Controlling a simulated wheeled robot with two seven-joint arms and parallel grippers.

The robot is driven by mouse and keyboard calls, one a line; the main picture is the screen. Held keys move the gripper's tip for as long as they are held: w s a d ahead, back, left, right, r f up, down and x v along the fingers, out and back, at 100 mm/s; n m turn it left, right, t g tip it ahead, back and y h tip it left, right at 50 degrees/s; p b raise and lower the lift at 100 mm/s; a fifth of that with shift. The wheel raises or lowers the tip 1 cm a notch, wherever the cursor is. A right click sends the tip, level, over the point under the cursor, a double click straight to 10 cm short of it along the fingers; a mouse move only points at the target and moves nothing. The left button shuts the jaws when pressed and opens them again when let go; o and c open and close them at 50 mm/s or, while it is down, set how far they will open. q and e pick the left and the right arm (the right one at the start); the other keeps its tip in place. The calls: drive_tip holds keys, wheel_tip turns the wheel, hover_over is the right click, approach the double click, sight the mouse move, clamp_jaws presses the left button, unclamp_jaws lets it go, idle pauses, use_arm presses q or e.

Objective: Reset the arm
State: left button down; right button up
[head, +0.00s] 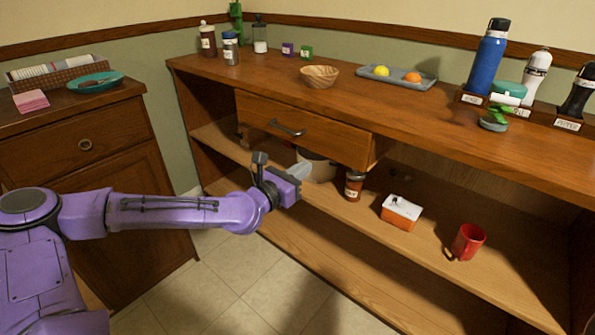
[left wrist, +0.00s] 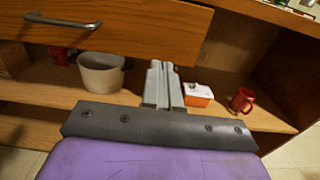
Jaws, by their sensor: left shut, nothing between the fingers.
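My left arm is purple and reaches in from the left in the head view. Its gripper (head: 301,171) is in front of the shelf below the counter, just under the pulled-out drawer (head: 305,131). In the left wrist view the two grey fingers (left wrist: 163,85) lie together, shut and with nothing between them. They point toward the shelf, left of the orange and white box (left wrist: 198,95). My right gripper is in neither view.
On the shelf are a white pot (head: 318,166), partly hidden by my gripper, a brown jar (head: 354,186), an orange-white box (head: 401,212) and a red mug (head: 467,242). A wooden bowl (head: 320,76), a tray (head: 397,84) and a blue bottle (head: 487,59) stand on the counter (head: 420,115). Floor is clear.

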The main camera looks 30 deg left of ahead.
use_arm(q)
drive_tip(key=s+d+f+m+g+y, duration=0.1)
drive_tip(key=s+d+f+m+g, duration=0.15)
drive_tip(key=f+m, duration=0.45)
drive_tip(key=s+d+f+m+g+y, duration=0.1)
drive_tip(key=s+d+f+m+g, duration=0.2)
drive_tip(key=f, duration=0.5)
drive_tip(key=s+a+f+m+g+y, duration=0.3)
drive_tip(key=s+f+m+g, duration=0.6)
drive_tip(key=s+f, duration=1)
drive_tip(key=s+a+f+m+y, duration=0.1)
drive_tip(key=s+a+m, duration=0.25)
drive_tip(key=s, duration=0.25)
drive_tip(key=s+a+f+m+y, duration=0.1)
drive_tip(key=s+a+f+m, duration=0.1)
drive_tip(key=s+m, duration=0.3)
wheel_tip(320, 180, up, 18)
drive_tip(key=s+p, duration=0.1)
drive_tip(key=p, duration=1.7)
drive_tip(key=shift+n, duration=0.35)
drive_tip(key=shift+s+d+f, duration=0.1)
